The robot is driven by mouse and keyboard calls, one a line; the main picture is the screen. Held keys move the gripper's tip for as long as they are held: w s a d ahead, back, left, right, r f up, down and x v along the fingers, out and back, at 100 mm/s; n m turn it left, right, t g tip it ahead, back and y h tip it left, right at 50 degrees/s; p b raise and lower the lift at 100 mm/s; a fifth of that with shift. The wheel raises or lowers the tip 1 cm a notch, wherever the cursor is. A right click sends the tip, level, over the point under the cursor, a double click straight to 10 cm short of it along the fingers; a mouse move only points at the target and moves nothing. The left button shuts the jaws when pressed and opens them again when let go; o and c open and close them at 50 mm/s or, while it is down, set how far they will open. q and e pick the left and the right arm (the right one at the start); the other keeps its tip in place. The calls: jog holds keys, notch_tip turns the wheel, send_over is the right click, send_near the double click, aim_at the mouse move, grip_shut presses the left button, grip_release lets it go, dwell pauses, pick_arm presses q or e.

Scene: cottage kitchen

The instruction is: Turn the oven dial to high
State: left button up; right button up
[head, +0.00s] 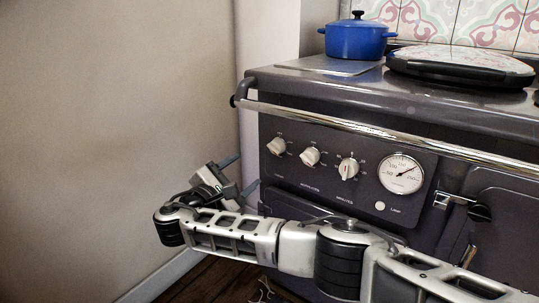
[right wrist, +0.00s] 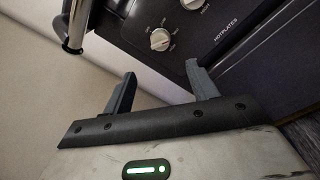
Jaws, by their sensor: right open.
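The dark oven front holds three pale dials: the leftmost (head: 276,146), the middle one (head: 310,156) and the right one (head: 347,167). The label under the leftmost is too small to read. My right gripper (head: 248,169) is left of and slightly below the leftmost dial, open and empty. In the right wrist view, this dial (right wrist: 160,39) lies ahead of the gap between the open fingers (right wrist: 160,70), apart from them. The middle dial (right wrist: 192,4), with HOTPLATES printed near it, is cut off at the top edge. My left gripper is not in view.
A chrome rail (head: 370,128) runs above the dials; its end shows in the right wrist view (right wrist: 75,28). A round gauge (head: 402,174) sits right of the dials. A blue pot (head: 356,41) and a lidded hotplate (head: 460,67) are on top. A bare wall (head: 110,120) stands left.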

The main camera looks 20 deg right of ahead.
aim_at(272, 151)
jog(key=b+x, duration=0.5)
jog(key=x, duration=0.7)
jog(key=shift+w+d+f, duration=0.15)
jog(key=shift+w+d, duration=0.1)
jog(key=shift+w, duration=0.1)
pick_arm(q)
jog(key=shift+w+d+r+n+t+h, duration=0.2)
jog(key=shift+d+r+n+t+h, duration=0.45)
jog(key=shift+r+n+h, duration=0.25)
pick_arm(e)
jog(key=shift+w+d, duration=0.25)
jog(key=shift+d, duration=0.05)
jog(key=c, duration=1)
